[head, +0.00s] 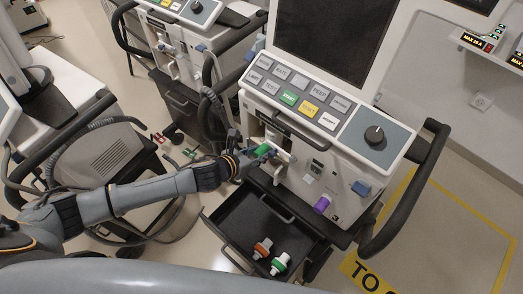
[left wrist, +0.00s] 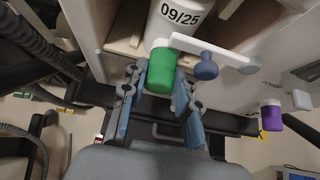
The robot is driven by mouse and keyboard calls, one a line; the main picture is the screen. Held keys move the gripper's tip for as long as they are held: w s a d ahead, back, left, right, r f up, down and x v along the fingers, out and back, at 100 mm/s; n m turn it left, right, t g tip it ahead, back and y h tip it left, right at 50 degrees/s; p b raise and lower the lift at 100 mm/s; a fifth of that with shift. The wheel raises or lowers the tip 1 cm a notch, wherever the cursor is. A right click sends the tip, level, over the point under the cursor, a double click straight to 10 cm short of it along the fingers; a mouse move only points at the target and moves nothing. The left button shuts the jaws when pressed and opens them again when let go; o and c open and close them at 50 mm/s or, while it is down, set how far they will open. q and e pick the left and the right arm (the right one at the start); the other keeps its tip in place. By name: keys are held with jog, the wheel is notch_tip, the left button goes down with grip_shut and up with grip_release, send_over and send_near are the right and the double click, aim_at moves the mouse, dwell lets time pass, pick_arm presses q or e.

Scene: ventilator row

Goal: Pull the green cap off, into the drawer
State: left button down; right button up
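The green cap (head: 263,149) sits on the front of the middle ventilator, on the end of a white cylinder marked 09/25. In the left wrist view the green cap (left wrist: 160,71) points toward me, between the fingertips of my left gripper (left wrist: 160,92). The fingers stand on either side of it, with narrow gaps showing, so the gripper looks open around it. In the head view my left gripper (head: 254,156) reaches in from the left and partly hides the cap. The open dark drawer (head: 232,222) lies below. My right gripper is not in view.
An orange-and-white fitting (head: 263,248) and a green-and-white fitting (head: 279,264) lie in the drawer. A purple cap (head: 321,205) and a blue knob (left wrist: 206,67) are to the right of the green cap. A black handle (head: 409,196) curves along the ventilator's right side.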

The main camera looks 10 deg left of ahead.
pick_arm(q)
jog(key=shift+s+a+f, duration=0.1)
jog(key=shift+s+a, duration=0.15)
jog(key=shift+s, duration=0.2)
dwell(0.6)
jog(key=shift+s+a+p, duration=0.25)
jog(key=shift+s+a, duration=0.15)
jog(key=shift+s, duration=0.35)
jog(key=shift+s+a+p, duration=0.3)
jog(key=shift+s+a, duration=0.15)
jog(key=shift+s, duration=0.25)
jog(key=shift+s+a+p, duration=0.25)
jog(key=shift+s+a, duration=0.15)
jog(key=shift+s, duration=0.35)
